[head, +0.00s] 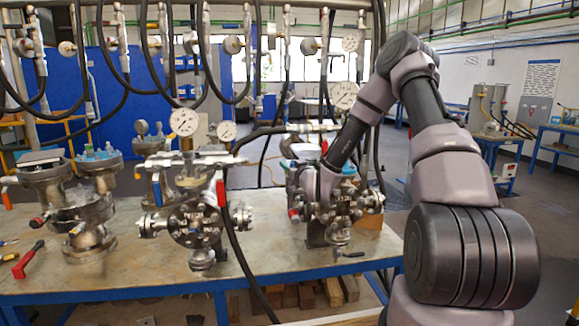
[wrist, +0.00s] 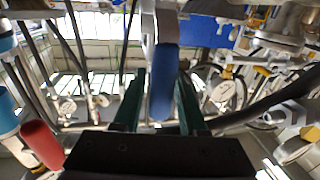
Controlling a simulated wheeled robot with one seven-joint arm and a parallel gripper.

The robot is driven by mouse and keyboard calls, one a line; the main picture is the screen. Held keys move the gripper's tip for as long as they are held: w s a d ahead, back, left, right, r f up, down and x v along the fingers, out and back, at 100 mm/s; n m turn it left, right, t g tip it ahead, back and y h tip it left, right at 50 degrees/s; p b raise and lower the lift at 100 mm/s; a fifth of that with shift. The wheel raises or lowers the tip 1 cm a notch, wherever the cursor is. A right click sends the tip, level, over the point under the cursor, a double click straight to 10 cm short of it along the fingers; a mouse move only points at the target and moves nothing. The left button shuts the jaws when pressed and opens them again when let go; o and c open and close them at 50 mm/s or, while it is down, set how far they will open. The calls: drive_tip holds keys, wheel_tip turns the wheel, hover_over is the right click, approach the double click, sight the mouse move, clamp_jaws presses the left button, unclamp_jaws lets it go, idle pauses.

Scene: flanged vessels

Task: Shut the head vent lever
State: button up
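A lever with a blue grip (wrist: 163,85) on a metal shank runs down the middle of the wrist view. Its grip lies between the two green fingers of my gripper (wrist: 160,95), with its lower end above the dark gripper body. I cannot tell whether both fingers press on it; a narrow gap seems to show on the left. In the head view my arm reaches down to the right-hand flanged vessel (head: 339,212) on the bench. My arm hides the lever and fingertips there.
A red grip (wrist: 41,143) shows at lower left in the wrist view. Another flanged vessel (head: 193,222) with red and blue levers stands left on the workbench (head: 150,275), beside a hanging black hose (head: 232,235). Pressure gauges (head: 184,122) rise behind. Free benchtop lies between the vessels.

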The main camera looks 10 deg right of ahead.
clamp_jaws()
idle(1.2)
